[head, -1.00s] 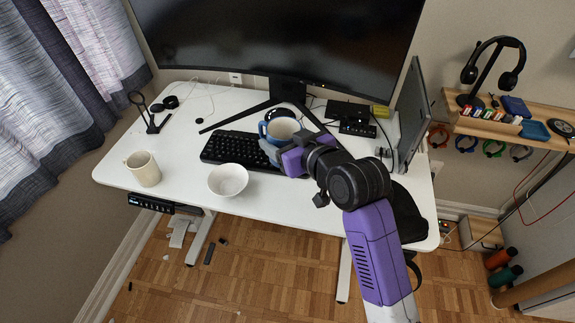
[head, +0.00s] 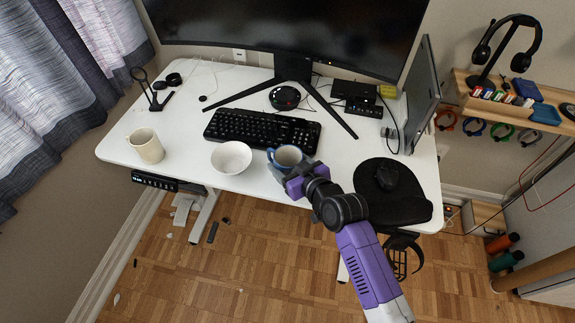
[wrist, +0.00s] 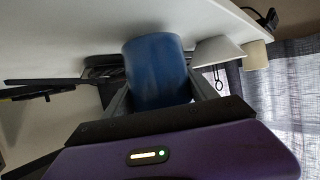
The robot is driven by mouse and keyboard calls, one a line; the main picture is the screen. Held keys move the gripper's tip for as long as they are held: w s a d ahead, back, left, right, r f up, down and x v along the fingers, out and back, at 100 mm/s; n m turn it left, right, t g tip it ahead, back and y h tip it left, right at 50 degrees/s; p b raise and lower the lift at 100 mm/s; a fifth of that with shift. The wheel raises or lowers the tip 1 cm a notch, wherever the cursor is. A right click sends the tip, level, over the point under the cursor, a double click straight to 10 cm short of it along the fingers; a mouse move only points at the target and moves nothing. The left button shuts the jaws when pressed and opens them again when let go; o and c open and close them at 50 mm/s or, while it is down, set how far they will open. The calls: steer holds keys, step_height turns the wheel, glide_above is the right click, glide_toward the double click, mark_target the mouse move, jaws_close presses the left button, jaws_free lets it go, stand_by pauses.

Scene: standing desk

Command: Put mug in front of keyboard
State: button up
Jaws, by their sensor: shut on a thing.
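A blue mug (head: 287,157) with a pale inside is at the front side of the black keyboard (head: 262,130), near the keyboard's right half. It is upright. My gripper (head: 283,172) is shut on this mug, coming from the desk's front edge. In the wrist view the blue mug (wrist: 156,72) sits between the two grey fingers (wrist: 158,95). I cannot tell whether the mug's base touches the desk.
A white bowl (head: 231,157) stands close to the left of the mug. A cream mug (head: 146,146) is at the desk's left. The monitor stand (head: 294,68) is behind the keyboard.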

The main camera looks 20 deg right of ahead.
steer(key=shift+f, duration=0.45)
steer(key=shift+f, duration=0.2)
steer(key=o, duration=1.7)
steer(key=shift+r, duration=0.15)
steer(key=v, duration=1.2)
